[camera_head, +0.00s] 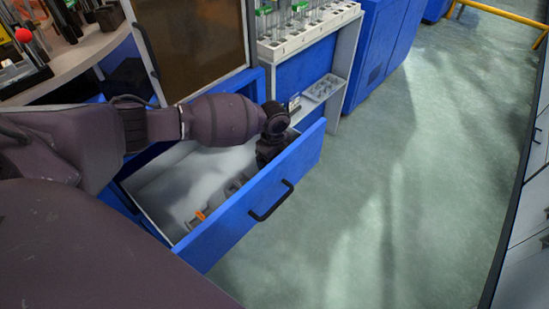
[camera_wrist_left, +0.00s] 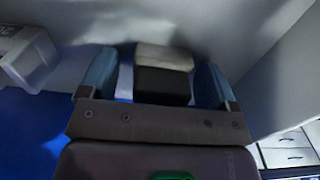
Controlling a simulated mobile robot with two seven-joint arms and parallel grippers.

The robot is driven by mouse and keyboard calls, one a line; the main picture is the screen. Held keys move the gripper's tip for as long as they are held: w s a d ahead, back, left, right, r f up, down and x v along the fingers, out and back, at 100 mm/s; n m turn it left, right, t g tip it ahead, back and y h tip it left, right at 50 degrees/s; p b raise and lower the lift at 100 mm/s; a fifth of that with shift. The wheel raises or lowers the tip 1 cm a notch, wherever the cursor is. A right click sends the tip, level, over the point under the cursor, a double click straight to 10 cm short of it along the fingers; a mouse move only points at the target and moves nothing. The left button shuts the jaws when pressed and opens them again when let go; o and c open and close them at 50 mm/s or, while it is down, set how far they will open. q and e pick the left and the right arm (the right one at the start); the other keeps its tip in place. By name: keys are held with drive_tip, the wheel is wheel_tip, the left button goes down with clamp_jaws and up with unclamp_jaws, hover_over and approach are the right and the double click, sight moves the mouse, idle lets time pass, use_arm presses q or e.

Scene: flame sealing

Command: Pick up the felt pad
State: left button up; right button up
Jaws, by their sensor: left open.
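My left arm reaches over an open blue drawer (camera_head: 262,195), and my left gripper (camera_head: 269,150) points down into its far right end. In the left wrist view my left gripper (camera_wrist_left: 156,82) is open, with its two blue-lined fingers apart. A block with a pale grey upper face and a black lower face, which looks like the felt pad (camera_wrist_left: 164,62), shows between the fingers. I cannot tell whether they touch it. In the head view the pad is not distinguishable, hidden by my gripper or the drawer front. My right gripper is not in view.
The drawer has a black handle (camera_head: 270,201) and holds small grey items and an orange one (camera_head: 200,215). A pale box (camera_wrist_left: 30,58) shows at left in the wrist view. A white rack (camera_head: 310,30) stands behind the drawer. The green floor (camera_head: 400,200) at right is clear.

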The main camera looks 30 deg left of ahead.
use_arm(q)
drive_tip(key=shift+r, duration=0.15)
drive_tip(key=shift+c, duration=1)
drive_tip(key=c, duration=0.7)
drive_tip(key=shift+c, duration=0.6)
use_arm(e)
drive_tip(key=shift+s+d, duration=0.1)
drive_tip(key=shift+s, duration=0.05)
use_arm(q)
drive_tip(key=shift+w+r, duration=0.1)
drive_tip(key=shift+r, duration=0.45)
wheel_tip(320, 180, up, 19)
drive_tip(key=p, duration=0.5)
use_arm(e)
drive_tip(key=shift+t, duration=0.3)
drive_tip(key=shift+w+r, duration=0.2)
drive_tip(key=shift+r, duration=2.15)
